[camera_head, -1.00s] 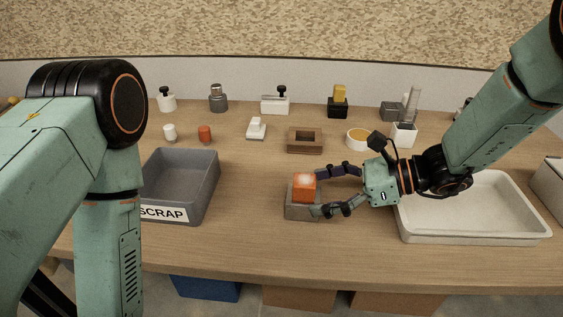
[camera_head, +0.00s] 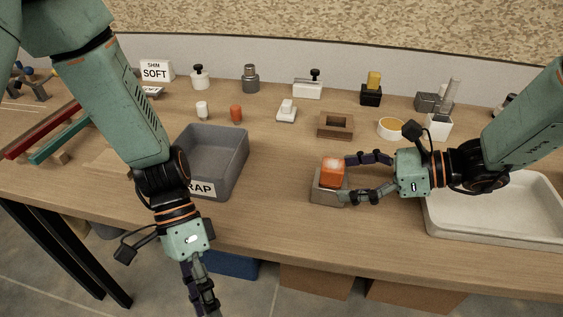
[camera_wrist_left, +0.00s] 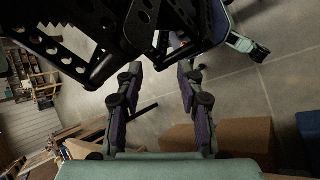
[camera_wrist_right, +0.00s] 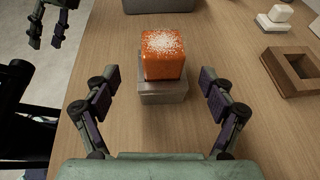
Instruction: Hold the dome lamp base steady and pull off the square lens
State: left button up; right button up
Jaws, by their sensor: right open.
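The square lens (camera_head: 333,171) is an orange block with a speckled white patch. It sits on the grey dome lamp base (camera_head: 328,192) on the table; both also show in the right wrist view, lens (camera_wrist_right: 164,55) over base (camera_wrist_right: 163,87). My right gripper (camera_head: 346,178) is open at the right side of the lamp. In the right wrist view its fingers (camera_wrist_right: 159,80) stand wide apart, one to each side, with gaps to the lamp. My left gripper (camera_head: 206,308) hangs fingers down in front of the table edge, away from the lamp. Its fingers (camera_wrist_left: 158,68) are apart and empty.
A grey scrap bin (camera_head: 226,165) stands left of the lamp, partly behind my left arm. A white tray (camera_head: 495,233) lies under my right arm. A brown square frame (camera_head: 335,131) and several small parts stand behind. The table in front of the lamp is clear.

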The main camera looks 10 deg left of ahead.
jog(key=shift+s+d+r, duration=0.1)
jog(key=shift+s+d, duration=0.05)
jog(key=x, duration=0.8)
pick_arm(q)
jog(key=w+d+r+m+t+h, duration=0.1)
jog(key=w+d+r+m+t, duration=0.1)
jog(key=w+r, duration=0.3)
jog(key=w+d+r+m+t+h, duration=0.2)
jog(key=w+r+m, duration=0.3)
jog(key=w, duration=0.6)
jog(key=w+d+r+m+t+h, duration=0.2)
jog(key=w+r, duration=0.4)
jog(key=w, duration=0.3)
jog(key=shift+d+r+m+t, duration=0.25)
jog(key=shift+d+m+t, duration=0.25)
jog(key=shift+d+m, duration=0.6)
pick_arm(e)
jog(key=shift+c, duration=0.3)
